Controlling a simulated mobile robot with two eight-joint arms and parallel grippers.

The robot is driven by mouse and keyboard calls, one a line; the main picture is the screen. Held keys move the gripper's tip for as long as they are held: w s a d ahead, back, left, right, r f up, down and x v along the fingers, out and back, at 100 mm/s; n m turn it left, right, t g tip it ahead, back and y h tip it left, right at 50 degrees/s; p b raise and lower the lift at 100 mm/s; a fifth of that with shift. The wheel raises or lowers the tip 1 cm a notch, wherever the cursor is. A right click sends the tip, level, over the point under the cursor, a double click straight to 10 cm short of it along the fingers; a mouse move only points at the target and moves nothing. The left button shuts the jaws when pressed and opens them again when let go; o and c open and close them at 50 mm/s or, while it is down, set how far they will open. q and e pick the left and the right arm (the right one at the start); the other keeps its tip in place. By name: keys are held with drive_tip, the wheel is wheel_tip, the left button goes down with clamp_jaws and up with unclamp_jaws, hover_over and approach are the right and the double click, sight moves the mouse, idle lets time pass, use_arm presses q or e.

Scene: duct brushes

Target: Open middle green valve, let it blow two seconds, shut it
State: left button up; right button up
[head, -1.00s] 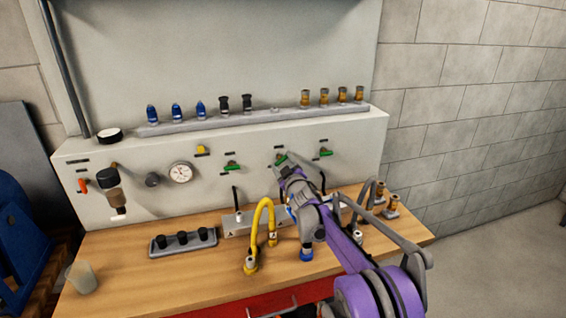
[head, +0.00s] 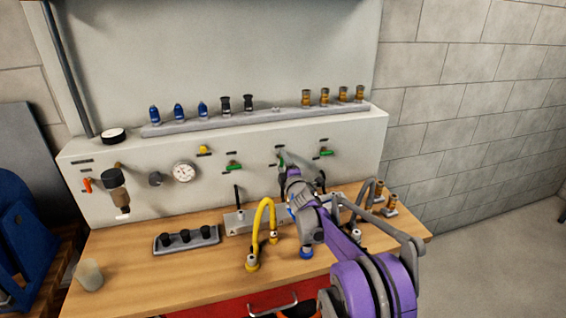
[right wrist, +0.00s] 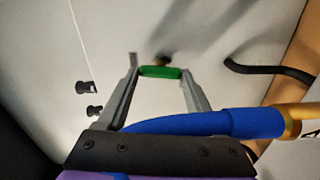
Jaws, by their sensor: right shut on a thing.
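Three green valves sit on the grey panel: the left one (head: 234,166) and the right one (head: 326,153) have handles lying about level. The middle green valve (head: 281,158) has its handle turned steeply, close to upright. My right gripper (head: 284,165) is at this middle valve. In the right wrist view, the green handle (right wrist: 160,72) lies between the fingertips of my right gripper (right wrist: 160,75), which is shut on it. The gripper partly hides the valve in the head view. My left gripper is not in view.
A yellow hose (head: 259,225) loops up from the wooden bench (head: 190,270) left of my right arm. A blue hose (right wrist: 190,124) crosses close below the fingers in the wrist view.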

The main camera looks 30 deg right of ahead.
drive_tip(key=shift+n, duration=0.6)
drive_tip(key=o, duration=1.4)
drive_tip(key=shift+s, duration=0.1)
drive_tip(key=shift+c, duration=0.2)
